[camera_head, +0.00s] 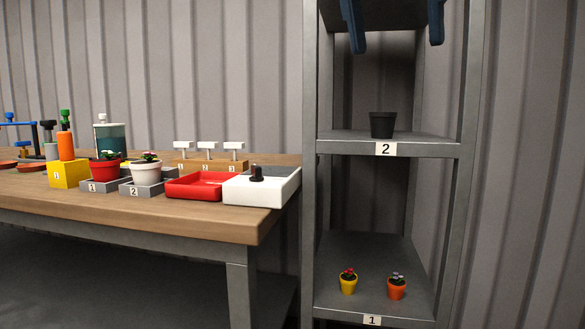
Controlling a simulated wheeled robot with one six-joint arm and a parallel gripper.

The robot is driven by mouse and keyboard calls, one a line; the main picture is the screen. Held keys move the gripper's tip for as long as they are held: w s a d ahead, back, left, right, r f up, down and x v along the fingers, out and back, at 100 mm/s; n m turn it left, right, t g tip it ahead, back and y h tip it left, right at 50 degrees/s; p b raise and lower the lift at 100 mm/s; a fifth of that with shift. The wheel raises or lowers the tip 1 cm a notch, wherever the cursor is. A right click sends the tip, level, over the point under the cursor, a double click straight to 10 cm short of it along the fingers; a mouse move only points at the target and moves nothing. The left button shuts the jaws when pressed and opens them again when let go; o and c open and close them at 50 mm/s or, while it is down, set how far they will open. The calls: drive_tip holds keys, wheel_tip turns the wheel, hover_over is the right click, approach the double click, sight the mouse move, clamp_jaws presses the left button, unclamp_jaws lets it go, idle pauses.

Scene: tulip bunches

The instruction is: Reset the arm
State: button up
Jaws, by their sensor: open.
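My gripper (397,46) shows at the top edge of the head view. Its two dark blue fingers point down and stand wide apart, with nothing between them. The fingers appear in front of the upper part of the grey metal shelf (310,200), above the shelf board labelled 2. The rest of my arm is outside the frame.
A black pot (381,125) stands on board 2. A yellow pot (348,284) and an orange pot (396,290) stand on board 1. The wooden table (200,222) holds a red tray (200,194), a white box (262,188), a red pot (105,172) and a white pot (146,173).

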drive_tip(key=a+f+m+g+y, duration=0.1)
drive_tip(key=a+f+m, duration=0.45)
drive_tip(key=f, duration=0.75)
drive_tip(key=a+f+m+g+y, duration=0.15)
drive_tip(key=a+f+m, duration=0.35)
drive_tip(key=f, duration=0.8)
drive_tip(key=s+a+f+m+y, duration=0.1)
drive_tip(key=s+f+m, duration=0.4)
drive_tip(key=f, duration=0.6)
drive_tip(key=s+a+f+m+y, duration=0.1)
drive_tip(key=s+a+f+m, duration=0.1)
drive_tip(key=s+f+m, duration=0.6)
drive_tip(key=w+d+r+m+h+p, duration=0.1)
drive_tip(key=d+r+m+p, duration=0.1)
drive_tip(key=d+r+p, duration=0.8)
drive_tip(key=w+d+r+m+p, duration=0.1)
drive_tip(key=d+r+p, duration=1)
drive_tip(key=p, duration=1.7)
drive_tip(key=shift+w+r+m+g+h, duration=0.3)
drive_tip(key=shift+r+m+g, duration=0.2)
drive_tip(key=shift+r, duration=2.6)
drive_tip(key=shift+a, duration=0.1)
